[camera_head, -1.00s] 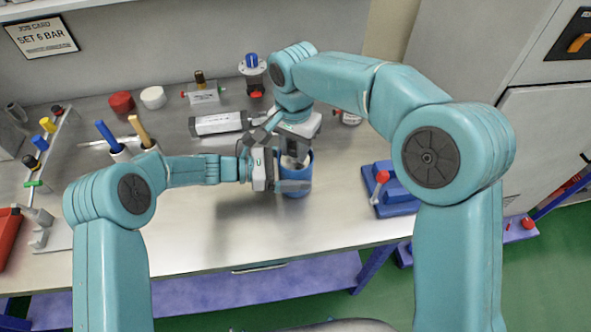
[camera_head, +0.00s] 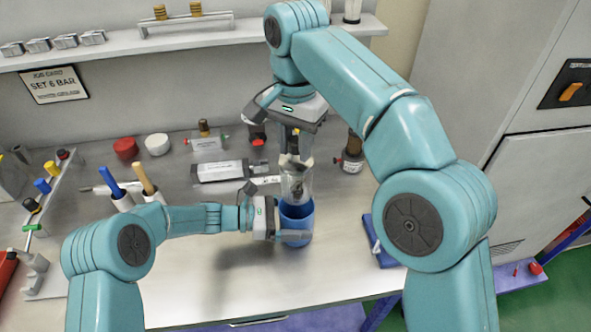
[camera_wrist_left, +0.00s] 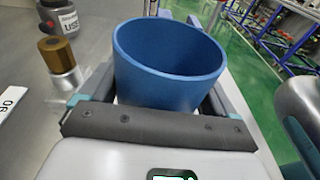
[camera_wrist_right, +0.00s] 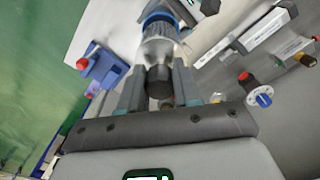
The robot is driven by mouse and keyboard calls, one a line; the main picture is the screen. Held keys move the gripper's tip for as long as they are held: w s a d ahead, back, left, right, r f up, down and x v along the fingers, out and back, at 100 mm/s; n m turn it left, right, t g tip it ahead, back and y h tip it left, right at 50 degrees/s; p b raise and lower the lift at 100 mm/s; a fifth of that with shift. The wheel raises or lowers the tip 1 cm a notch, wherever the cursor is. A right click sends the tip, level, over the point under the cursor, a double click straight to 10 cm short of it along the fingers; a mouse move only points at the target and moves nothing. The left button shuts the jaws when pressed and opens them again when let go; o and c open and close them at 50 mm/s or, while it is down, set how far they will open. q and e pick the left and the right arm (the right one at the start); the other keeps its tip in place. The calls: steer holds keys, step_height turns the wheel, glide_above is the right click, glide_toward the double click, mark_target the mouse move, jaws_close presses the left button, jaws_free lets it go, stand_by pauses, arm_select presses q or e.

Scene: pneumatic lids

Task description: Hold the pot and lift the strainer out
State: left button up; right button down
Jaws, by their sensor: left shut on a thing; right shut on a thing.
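The blue pot (camera_head: 297,228) stands upright on the bench near its middle. My left gripper (camera_head: 283,232) is shut on it from the left side. The left wrist view shows the pot (camera_wrist_left: 170,62) between the fingers, its mouth open with no strainer visible inside. My right gripper (camera_head: 293,148) is above the pot, shut on the dark knob of the strainer. The strainer (camera_head: 296,184), a greyish see-through cup, hangs upright over the pot, its lower end close to the rim. In the right wrist view the strainer (camera_wrist_right: 160,46) shows beyond the dark knob (camera_wrist_right: 160,84).
A blue fixture (camera_head: 377,240) is right of the pot. A grey bottle with a brown top (camera_head: 352,155) stands behind right. A grey block (camera_head: 220,171) lies behind left. Tool handles (camera_head: 112,185) stand left. A shelf (camera_head: 150,42) runs above. The front bench is clear.

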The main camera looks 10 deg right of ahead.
arm_select(q)
steer(key=shift+w, duration=0.1)
arm_select(e)
steer(key=shift+w+r, duration=0.15)
steer(key=shift+r, duration=0.7)
steer(key=shift+s+r, duration=0.2)
steer(key=shift+r, duration=0.25)
steer(key=shift+w, duration=0.1)
arm_select(q)
steer(key=o, duration=0.6)
steer(key=shift+o, duration=0.5)
steer(key=a, duration=0.4)
steer(key=a+r, duration=0.1)
steer(key=a, duration=0.6)
steer(key=shift+w+a+r, duration=0.2)
steer(key=shift+a+r, duration=0.15)
steer(key=shift+a, duration=0.1)
